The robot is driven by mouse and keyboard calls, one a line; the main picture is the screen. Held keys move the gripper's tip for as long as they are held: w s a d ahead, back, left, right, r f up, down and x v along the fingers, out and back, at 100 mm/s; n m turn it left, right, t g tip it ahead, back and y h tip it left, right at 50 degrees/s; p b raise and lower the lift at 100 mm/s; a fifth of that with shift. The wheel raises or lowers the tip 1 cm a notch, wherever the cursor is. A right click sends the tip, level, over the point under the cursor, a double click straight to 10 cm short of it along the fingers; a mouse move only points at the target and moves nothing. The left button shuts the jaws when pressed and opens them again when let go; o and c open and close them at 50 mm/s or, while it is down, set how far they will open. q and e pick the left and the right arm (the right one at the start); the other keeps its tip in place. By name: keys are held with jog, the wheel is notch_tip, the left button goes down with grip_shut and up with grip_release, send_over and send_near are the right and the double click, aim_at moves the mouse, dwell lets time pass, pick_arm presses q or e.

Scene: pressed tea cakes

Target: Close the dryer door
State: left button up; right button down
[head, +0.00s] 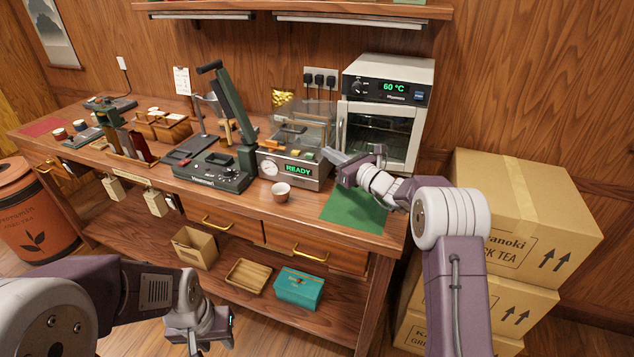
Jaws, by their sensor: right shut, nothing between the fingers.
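The dryer (408,73) is a pale box at the back right of the bench, with a green 60 °C display. Its glass-fronted door (378,133) has a vertical handle (341,130) on the left side. The door looks flush with the front, but I cannot tell whether a small gap is left. My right gripper (331,160) is shut and empty, just in front of and below the door's lower left corner; its arm hides part of the lower front. My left gripper (198,342) is low at the bottom of the view, away from the dryer; its fingers are unclear.
A press machine with a READY display (299,169) stands left of the dryer. A small cup (281,191) and a green mat (352,212) lie in front. Stacked cartons (525,205) stand right of the bench. The mat is mostly clear.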

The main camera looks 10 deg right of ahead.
pick_arm(q)
notch_tip(320, 180, down, 2)
jog(key=shift+s+a+b, duration=0.1)
jog(key=shift+s+b, duration=0.05)
jog(key=shift+b, duration=0.75)
pick_arm(e)
jog(key=s+a, duration=0.4)
jog(key=s, duration=0.5)
jog(key=shift+s+a, duration=0.15)
jog(key=shift+a, duration=0.15)
